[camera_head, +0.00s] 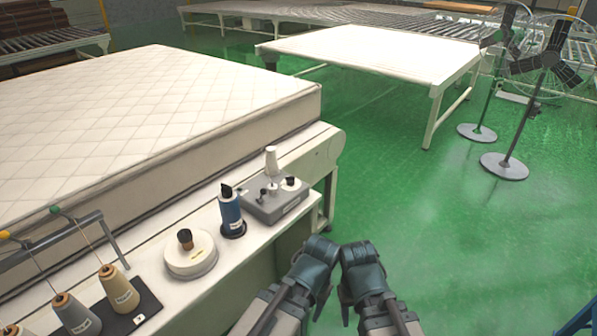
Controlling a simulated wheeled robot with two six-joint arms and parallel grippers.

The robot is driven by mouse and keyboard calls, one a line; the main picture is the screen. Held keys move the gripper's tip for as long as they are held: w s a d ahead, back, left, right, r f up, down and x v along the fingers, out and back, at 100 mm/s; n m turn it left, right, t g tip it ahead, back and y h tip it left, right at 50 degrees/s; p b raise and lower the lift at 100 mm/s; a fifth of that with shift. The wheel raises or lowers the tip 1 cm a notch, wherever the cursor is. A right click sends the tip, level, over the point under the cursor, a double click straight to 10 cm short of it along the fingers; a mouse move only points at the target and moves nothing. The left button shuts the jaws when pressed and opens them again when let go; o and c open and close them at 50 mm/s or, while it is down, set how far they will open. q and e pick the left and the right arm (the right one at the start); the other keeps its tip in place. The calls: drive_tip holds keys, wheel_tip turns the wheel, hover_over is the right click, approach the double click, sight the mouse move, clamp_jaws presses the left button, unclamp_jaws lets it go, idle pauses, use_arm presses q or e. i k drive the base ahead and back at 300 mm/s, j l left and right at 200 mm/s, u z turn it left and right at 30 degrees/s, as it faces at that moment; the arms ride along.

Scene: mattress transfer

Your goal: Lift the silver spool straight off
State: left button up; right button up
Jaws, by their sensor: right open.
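A grey, silver-looking cone spool (76,313) stands at the lower left on the dark base of a thread stand, with a thread running up from it. A tan cone spool (118,288) stands to its right, and another cone is cut off at the left edge. My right gripper (347,298) is at the bottom middle, over the floor beside the bench, open and well to the right of the spools. My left gripper (319,290) is close beside it; its jaws do not show clearly. Neither gripper touches a spool.
The bench (222,268) also carries a round white container (190,262), a blue spool (231,214) and a grey device (275,206). The stand's grey bar (65,235) rises behind the cones. A mattress (160,110) lies behind.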

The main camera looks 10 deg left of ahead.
sight(272, 192)
drive_tip(key=i+l+u, duration=0.15)
drive_tip(key=i+l, duration=0.35)
drive_tip(key=u, duration=1.15)
drive_tip(key=i+l, duration=0.05)
